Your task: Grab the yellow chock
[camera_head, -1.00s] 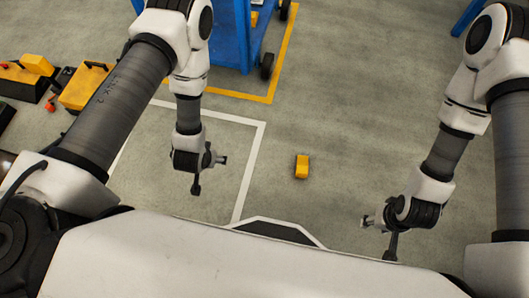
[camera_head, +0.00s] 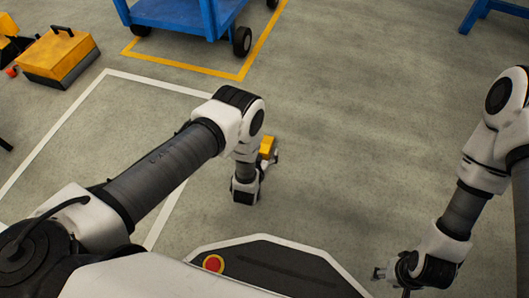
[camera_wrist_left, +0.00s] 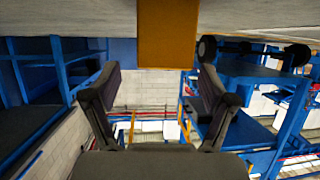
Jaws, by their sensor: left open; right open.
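The yellow chock (camera_head: 267,147) stands on the grey floor, partly hidden behind my left wrist in the head view. In the left wrist view, which looks upside down, the chock (camera_wrist_left: 168,34) comes down from the top edge, near the middle. My left gripper (camera_head: 275,160) is close beside the chock in the head view, its fingers mostly hidden. In the left wrist view its two fingers (camera_wrist_left: 161,80) are spread and empty, with the chock ahead between their lines; contact cannot be told. My right gripper (camera_head: 381,274) is open and empty at the lower right, away from the chock.
A blue cart (camera_head: 185,18) on black wheels stands at the back inside yellow floor tape. A yellow toolbox (camera_head: 58,58) is at the far left. White tape (camera_head: 165,84) marks the floor. A blue leg frame (camera_head: 480,12) is at the top right. The middle-right floor is clear.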

